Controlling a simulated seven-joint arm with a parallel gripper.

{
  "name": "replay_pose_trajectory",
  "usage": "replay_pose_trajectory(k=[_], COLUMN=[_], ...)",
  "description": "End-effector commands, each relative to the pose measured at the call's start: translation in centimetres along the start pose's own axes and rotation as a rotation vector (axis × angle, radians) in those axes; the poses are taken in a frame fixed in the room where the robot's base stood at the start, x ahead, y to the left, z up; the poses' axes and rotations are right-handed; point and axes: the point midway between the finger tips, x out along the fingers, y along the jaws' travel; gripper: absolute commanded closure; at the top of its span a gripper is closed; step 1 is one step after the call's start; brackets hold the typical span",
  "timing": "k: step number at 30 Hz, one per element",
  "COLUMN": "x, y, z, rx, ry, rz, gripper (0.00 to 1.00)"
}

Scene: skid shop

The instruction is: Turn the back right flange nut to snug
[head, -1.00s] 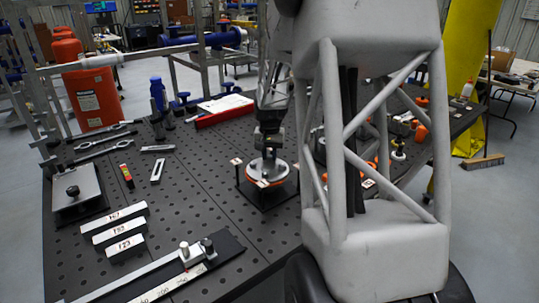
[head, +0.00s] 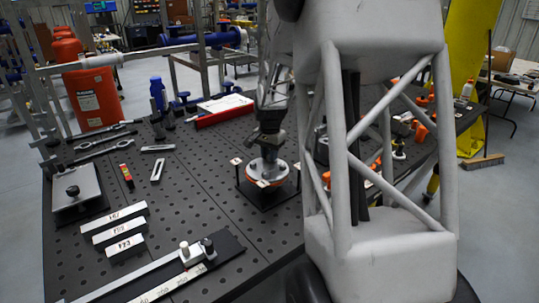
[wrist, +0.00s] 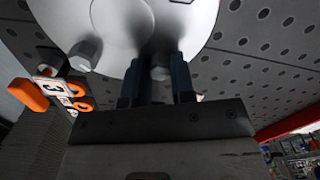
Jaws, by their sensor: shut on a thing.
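The flange (head: 266,172) is a round pale disc with an orange-red edge, on a dark square base on the perforated table. My gripper (head: 268,153) points down over it, at its back part. In the wrist view the flange face (wrist: 120,28) is pale grey. My gripper's two dark fingers (wrist: 157,84) stand on either side of a grey flange nut (wrist: 160,73), shut on it. Another hex nut (wrist: 84,52) is on the flange to the left, apart from the fingers. Whether the gripped nut turns cannot be told, and the fingers partly hide it.
Number-marked blocks (head: 119,229) and a long rule with a slide (head: 150,277) lie at the table's front left. A red tray (head: 222,113) lies behind the flange. Orange parts and a number tag (wrist: 52,92) show in the wrist view. My arm covers the right side.

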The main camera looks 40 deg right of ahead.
Motion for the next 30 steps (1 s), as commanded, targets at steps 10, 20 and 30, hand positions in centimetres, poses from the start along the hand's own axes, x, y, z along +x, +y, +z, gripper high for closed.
replay_pose_trajectory(k=[10, 20, 30], x=[-0.1, -0.3, -3.3], y=[0.0, 0.0, 0.0], z=[0.0, 0.0, 0.0], rx=[-0.001, -0.001, -0.001], ry=[0.001, 0.001, 0.003], rz=[-0.001, -0.001, -0.002], gripper=[0.51, 0.51, 0.51])
